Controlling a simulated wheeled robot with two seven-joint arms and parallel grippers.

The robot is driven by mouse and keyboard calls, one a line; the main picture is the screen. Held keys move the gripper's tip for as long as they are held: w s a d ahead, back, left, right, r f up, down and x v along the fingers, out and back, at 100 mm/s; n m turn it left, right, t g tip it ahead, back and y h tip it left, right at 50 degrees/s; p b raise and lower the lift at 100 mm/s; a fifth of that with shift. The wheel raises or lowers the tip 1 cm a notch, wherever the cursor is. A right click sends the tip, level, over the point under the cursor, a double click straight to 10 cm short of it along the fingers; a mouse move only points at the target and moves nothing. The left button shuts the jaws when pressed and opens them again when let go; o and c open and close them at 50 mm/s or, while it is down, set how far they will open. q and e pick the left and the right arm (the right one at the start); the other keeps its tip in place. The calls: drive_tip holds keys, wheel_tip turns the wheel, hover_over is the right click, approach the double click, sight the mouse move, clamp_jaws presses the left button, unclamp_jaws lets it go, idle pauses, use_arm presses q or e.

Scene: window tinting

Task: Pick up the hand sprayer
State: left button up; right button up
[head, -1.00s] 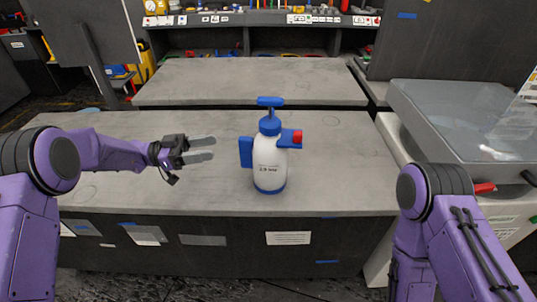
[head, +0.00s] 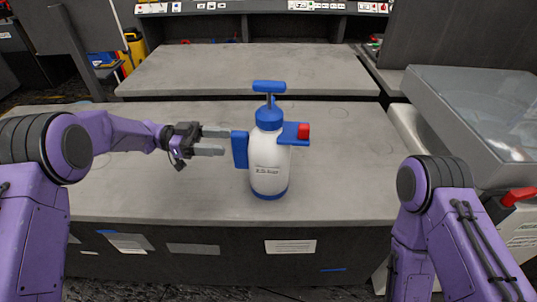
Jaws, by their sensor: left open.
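The hand sprayer (head: 268,165) stands upright on the grey worktable (head: 340,190). It has a white bottle, a blue base, a blue pump handle on top, a blue grip on its left side and a red-tipped nozzle on its right. My left gripper (head: 215,141) is open and empty, just left of the blue grip, with its fingers pointing at it. The fingertips look very close to the grip; I cannot tell whether they touch it. My right arm shows at the lower right, but its gripper is out of view.
A second grey table (head: 250,68) stands behind, across a dark gap. A machine with a clear lid and red handle (head: 519,196) stands at the right. The worktable around the sprayer is bare.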

sight(236, 142)
use_arm(q)
drive_tip(key=d, duration=0.1)
drive_tip(key=d+p, duration=0.1)
drive_tip(key=d, duration=0.1)
drive_tip(key=d+p, duration=0.1)
drive_tip(key=shift+d+f, duration=0.15)
drive_tip(key=shift+f, duration=0.15)
drive_tip(key=shift+s+d, duration=0.1)
drive_tip(key=shift+d, duration=0.35)
drive_tip(key=shift+a+f, duration=0.1)
drive_tip(key=c, duration=0.7)
clamp_jaws()
drive_tip(key=shift+r, duration=0.25)
